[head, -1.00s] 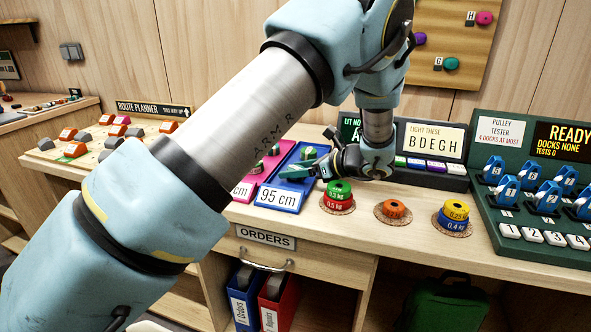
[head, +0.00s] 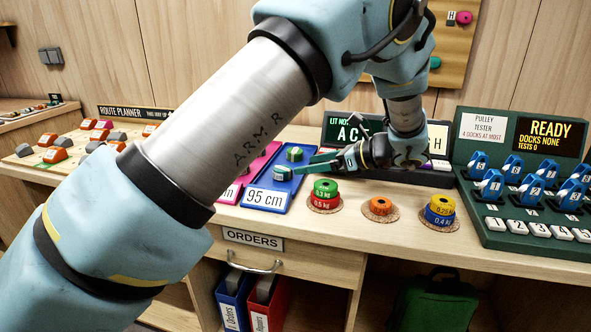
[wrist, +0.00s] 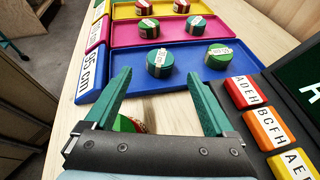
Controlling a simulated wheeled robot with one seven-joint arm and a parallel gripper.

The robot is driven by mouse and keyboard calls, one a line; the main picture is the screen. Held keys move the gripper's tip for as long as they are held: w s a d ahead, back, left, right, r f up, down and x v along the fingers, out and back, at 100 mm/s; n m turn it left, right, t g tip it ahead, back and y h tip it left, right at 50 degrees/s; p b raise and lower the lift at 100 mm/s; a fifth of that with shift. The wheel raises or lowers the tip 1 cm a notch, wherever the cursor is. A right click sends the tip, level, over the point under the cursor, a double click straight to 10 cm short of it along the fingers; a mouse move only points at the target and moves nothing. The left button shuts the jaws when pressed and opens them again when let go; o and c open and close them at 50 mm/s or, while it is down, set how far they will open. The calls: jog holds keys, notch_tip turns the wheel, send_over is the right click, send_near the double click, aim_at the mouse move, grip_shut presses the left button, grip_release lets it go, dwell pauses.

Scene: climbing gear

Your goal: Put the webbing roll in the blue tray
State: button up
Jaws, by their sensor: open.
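The blue tray (head: 262,208), marked 95 cm, lies on the bench. It also shows in the wrist view (wrist: 190,82). Two green webbing rolls with pale labels rest in it, a left one (wrist: 160,63) and a right one (wrist: 219,56). In the head view they are the near roll (head: 283,173) and the far roll (head: 294,154). I cannot tell which one the task means. My gripper (head: 308,166) is open and empty at the tray's right side. In the wrist view its fingers (wrist: 157,95) point toward the tray, apart from both rolls.
A pink tray (wrist: 125,36) and a yellow tray (wrist: 122,10) with more rolls lie beyond. Stacked green and red weights (head: 324,195), an orange weight (head: 380,205) and yellow-blue weights (head: 440,210) stand right of the tray. Coloured buttons (wrist: 268,130) and the pulley tester (head: 520,215) are further right.

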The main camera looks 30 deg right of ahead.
jog(key=shift+v, duration=1.25)
